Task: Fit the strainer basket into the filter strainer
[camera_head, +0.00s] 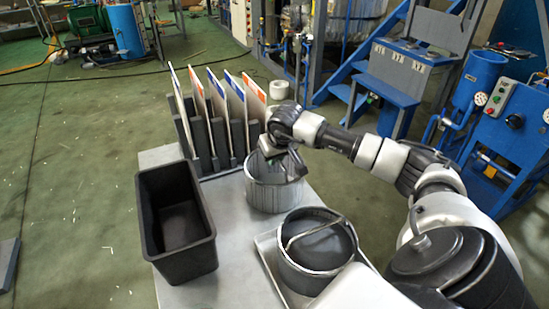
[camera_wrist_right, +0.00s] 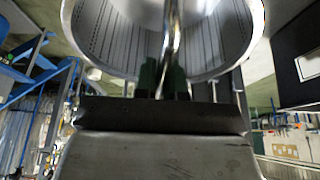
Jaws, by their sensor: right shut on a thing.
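The strainer basket (camera_head: 273,190) is a light metal cylinder with slotted walls, near the rack on the grey table. My right gripper (camera_head: 279,163) reaches over its rim. In the right wrist view the gripper (camera_wrist_right: 161,82) is shut on the basket's rod handle (camera_wrist_right: 171,40), with the slotted wall (camera_wrist_right: 120,38) around it. I cannot tell whether the basket touches the table. A second round metal vessel (camera_head: 318,245), dark inside with an arched handle, stands nearer in a shallow tray (camera_head: 268,246). I cannot identify the filter strainer for certain. My left gripper is not in view.
A black open bin (camera_head: 178,222) stands left on the table (camera_head: 228,225). A dark rack (camera_head: 208,150) holding several upright boards is just behind the basket. A white roll (camera_head: 279,89) is beyond it. Blue equipment (camera_head: 400,75) stands behind my right arm.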

